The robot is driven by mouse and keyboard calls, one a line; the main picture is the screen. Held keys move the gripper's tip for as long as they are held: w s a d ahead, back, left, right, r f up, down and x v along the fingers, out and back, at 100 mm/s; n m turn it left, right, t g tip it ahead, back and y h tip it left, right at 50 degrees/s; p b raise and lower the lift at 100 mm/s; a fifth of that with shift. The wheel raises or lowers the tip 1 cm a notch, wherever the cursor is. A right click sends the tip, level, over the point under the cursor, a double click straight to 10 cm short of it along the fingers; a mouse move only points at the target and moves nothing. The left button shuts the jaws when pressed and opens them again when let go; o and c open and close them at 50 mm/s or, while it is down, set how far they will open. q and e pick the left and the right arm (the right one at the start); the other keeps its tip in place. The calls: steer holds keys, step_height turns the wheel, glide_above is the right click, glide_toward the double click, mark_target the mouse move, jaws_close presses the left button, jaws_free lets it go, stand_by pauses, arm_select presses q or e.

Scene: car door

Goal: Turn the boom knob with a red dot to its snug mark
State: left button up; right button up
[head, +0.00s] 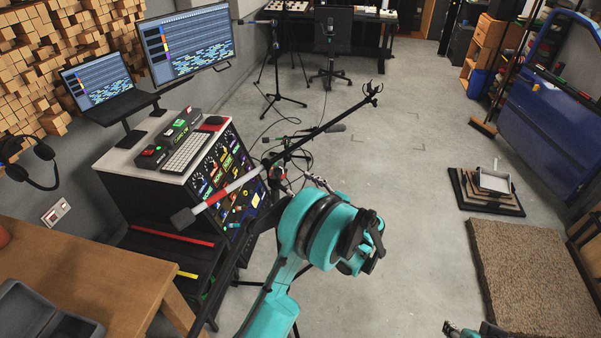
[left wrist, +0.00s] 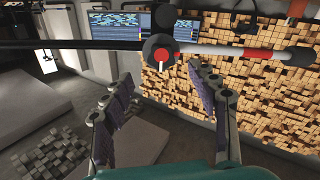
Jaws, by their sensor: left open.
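The boom (head: 328,127) slants across the head view on a dark stand, with a red and white section and a grey end at lower left. In the left wrist view the boom (left wrist: 225,50) crosses the top. The boom knob (left wrist: 159,56) shows there as a round dark and red shape with a pale line. Its snug mark is too small to make out. My left gripper (left wrist: 160,76) is open, its fingers apart on either side below the knob, apparently not touching it. In the head view my left arm hides much of the gripper. My right gripper (head: 474,331) is partly cut off at the bottom edge.
A rack console (head: 220,170) with a keyboard stands left of the boom. A wooden table (head: 80,270) is at lower left. A brown mat (head: 530,275) and a blue car door (head: 550,115) are on the right. The middle floor is mostly clear.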

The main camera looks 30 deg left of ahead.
mark_target(283, 175)
arm_select(q)
steer(key=b+x, duration=0.1)
steer(key=x, duration=0.5)
steer(key=shift+a+b, duration=0.3)
steer(key=shift+b, duration=0.05)
steer(key=shift+w+a, duration=0.1)
steer(key=shift+a, duration=0.45)
steer(key=c, duration=1.2)
